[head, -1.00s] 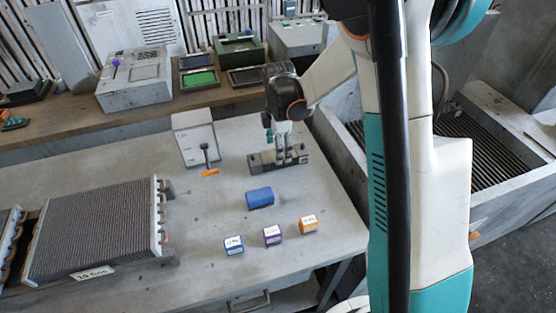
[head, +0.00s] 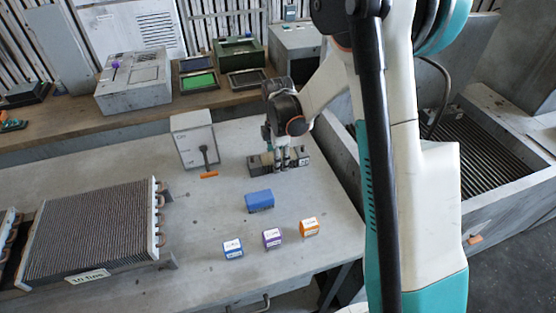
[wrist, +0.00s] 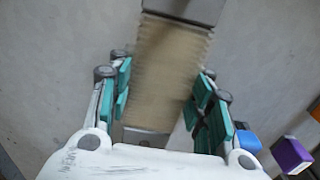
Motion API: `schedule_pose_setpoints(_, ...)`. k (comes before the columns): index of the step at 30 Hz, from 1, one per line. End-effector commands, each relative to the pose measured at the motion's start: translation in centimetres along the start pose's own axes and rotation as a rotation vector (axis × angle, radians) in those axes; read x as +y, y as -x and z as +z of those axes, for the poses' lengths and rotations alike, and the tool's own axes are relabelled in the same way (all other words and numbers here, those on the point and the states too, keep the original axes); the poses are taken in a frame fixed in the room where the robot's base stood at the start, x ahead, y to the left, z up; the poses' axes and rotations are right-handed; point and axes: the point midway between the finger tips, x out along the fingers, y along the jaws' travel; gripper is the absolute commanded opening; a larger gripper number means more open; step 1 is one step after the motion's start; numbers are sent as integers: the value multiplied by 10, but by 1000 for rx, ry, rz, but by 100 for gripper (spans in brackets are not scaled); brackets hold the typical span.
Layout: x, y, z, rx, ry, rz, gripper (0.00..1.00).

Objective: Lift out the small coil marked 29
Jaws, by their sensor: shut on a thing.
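A tan finned small coil (wrist: 168,70) lies between the green-padded fingers of my gripper (wrist: 162,100) in the wrist view. The gripper is shut on it. In the head view, my gripper (head: 282,158) is down at a low dark grey holder (head: 302,157) on the bench, and its fingers hide much of the coil there. The coil still appears to be in or just at the holder; I cannot tell whether it is clear of it. No 29 mark is readable on it.
A blue block (head: 260,201) and small blue, purple (head: 272,238) and orange (head: 309,227) boxes sit in front. A grey box with a lever (head: 193,137) stands left of the holder. A large finned coil (head: 95,230) lies at the left. Bare bench lies between.

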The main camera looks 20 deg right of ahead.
Motion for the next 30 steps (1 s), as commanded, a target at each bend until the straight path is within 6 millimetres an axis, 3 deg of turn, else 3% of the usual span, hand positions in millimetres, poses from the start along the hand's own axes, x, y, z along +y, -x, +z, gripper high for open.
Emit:
schedule_pose_setpoints(5,0,5,0,0,0,0,8)
schedule_pose_setpoints(11,0,25,0,0,0,0,8)
schedule_pose_setpoints(24,0,130,0,0,0,0,8)
schedule_pose_setpoints(30,0,170,0,0,0,0,8)
